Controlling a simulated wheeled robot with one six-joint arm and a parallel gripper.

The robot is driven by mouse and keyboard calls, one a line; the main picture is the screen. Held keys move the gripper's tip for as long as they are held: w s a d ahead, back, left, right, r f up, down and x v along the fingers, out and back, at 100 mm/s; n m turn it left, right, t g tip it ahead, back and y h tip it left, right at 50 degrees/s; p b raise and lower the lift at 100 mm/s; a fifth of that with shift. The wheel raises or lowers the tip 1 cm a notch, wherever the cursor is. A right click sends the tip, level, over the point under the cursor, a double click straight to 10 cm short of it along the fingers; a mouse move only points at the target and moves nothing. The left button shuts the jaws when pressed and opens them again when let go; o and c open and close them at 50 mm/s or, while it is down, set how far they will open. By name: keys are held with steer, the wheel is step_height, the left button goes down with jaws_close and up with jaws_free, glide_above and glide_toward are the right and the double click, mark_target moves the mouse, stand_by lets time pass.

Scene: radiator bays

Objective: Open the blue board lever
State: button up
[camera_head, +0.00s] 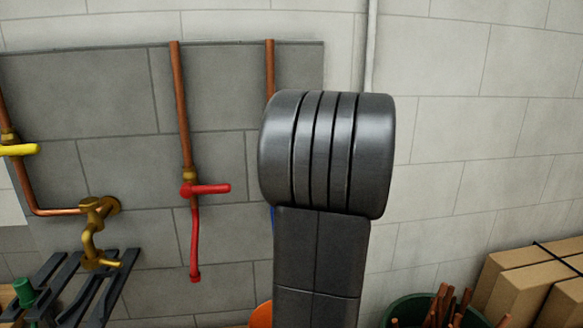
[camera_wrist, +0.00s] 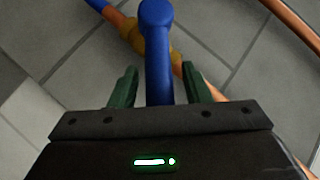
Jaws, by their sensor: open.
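In the wrist view the blue lever (camera_wrist: 157,55) points toward my gripper, its rounded end at the top and its shaft running down between the fingers. My gripper (camera_wrist: 159,84) is open, with one dark green finger on each side of the lever and a gap to each. Behind the lever is a brass valve body (camera_wrist: 131,32) on a copper pipe, with a blue pipe section (camera_wrist: 98,4) at the upper left. In the head view my arm hides the blue lever and my gripper; only a thin blue sliver (camera_head: 273,216) shows beside the arm.
In the head view a red lever (camera_head: 208,188) sits left of my arm, and a yellow lever (camera_head: 20,150) is at the far left. A brass tap (camera_head: 98,215) is below it. Cardboard boxes (camera_head: 530,285) and a dark green bin (camera_head: 406,308) stand lower right.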

steer(key=b+v, duration=0.1)
steer(key=v, duration=1.2)
steer(key=shift+s+d, duration=0.2)
steer(key=shift+d, duration=0.1)
steer(key=p+x, duration=0.1)
steer(key=x, duration=1.2)
steer(key=shift+w+a, duration=0.25)
steer(key=shift+a, duration=0.1)
